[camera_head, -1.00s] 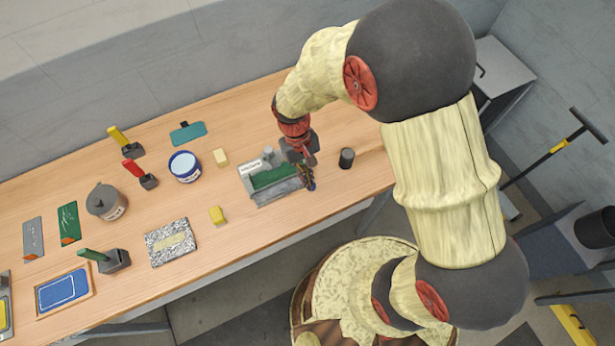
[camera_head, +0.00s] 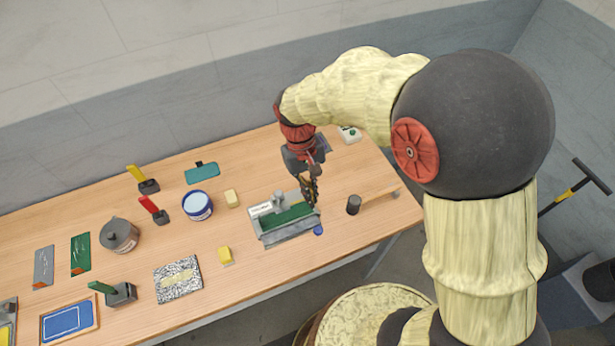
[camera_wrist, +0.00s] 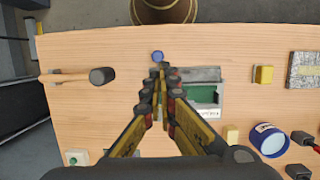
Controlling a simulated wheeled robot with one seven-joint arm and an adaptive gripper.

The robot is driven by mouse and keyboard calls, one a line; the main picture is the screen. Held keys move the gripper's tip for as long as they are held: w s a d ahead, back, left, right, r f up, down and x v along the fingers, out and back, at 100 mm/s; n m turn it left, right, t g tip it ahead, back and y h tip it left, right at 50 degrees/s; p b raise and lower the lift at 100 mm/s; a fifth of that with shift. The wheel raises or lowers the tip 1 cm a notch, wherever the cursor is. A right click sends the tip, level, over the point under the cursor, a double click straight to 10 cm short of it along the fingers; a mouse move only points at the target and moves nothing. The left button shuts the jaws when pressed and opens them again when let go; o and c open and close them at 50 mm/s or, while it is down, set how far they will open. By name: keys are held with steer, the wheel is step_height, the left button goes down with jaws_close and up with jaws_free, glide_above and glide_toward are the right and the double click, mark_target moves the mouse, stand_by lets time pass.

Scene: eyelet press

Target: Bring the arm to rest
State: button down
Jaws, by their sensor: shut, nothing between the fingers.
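My gripper (camera_head: 309,196) hangs from my arm above the right end of the wooden table, over the right side of the grey and green eyelet press (camera_head: 285,220). Its fingers are shut with nothing between them. In the wrist view my gripper (camera_wrist: 161,72) points down over the table, its tips together near a small blue knob or cap (camera_wrist: 158,56). The press (camera_wrist: 203,94) is partly hidden behind the fingers there. In the head view the blue piece (camera_head: 318,230) lies at the press's front right corner, apart from the fingertips.
A white box with a green button (camera_head: 349,134) sits at the back right. A blue-rimmed tub (camera_head: 197,205), yellow blocks and several tools fill the table's left. The table (camera_head: 385,235) has bare wood at its right end.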

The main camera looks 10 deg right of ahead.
steer(key=s+d+r+m+t+y+b, duration=0.1)
steer(key=s+d+r+m+t+b, duration=0.2)
steer(key=s+d+r+t+b, duration=0.5)
steer(key=s+d+b, duration=0.3)
steer(key=d+b, duration=0.1)
steer(key=b, duration=0.1)
steer(key=shift+s, duration=0.2)
